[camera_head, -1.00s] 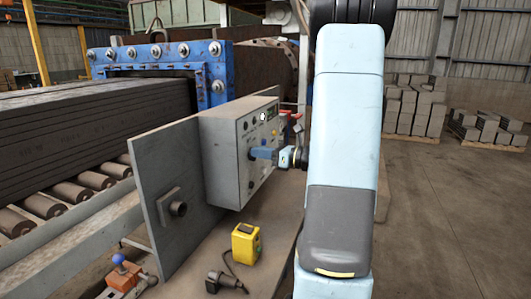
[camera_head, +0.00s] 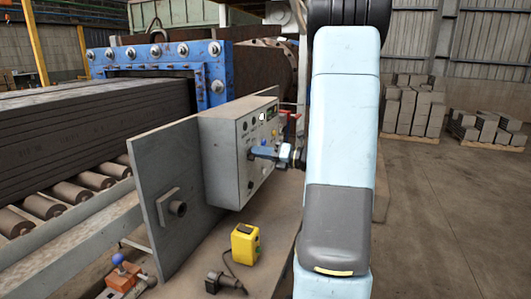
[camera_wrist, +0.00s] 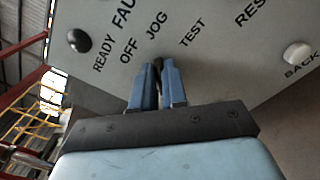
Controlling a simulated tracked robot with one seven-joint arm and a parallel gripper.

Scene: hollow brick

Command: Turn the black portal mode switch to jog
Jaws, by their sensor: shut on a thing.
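In the wrist view the face (camera_wrist: 215,70) carries the words OFF, JOG and TEST above my gripper (camera_wrist: 157,68). My gripper's two blue fingers are shut on the black mode switch (camera_wrist: 158,64), a thin dark strip between them. The fingers hide most of the switch, so its exact pointing is hard to tell; its visible end lies below JOG. In the head view my gripper (camera_head: 254,152) reaches the box face from the right.
A black round knob (camera_wrist: 79,40) sits beside READY and a white button (camera_wrist: 297,53) above BACK. A yellow box (camera_head: 245,243) and a dark cabled device (camera_head: 223,282) lie on the bench below. A grey plate (camera_head: 170,170) stands left of the box.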

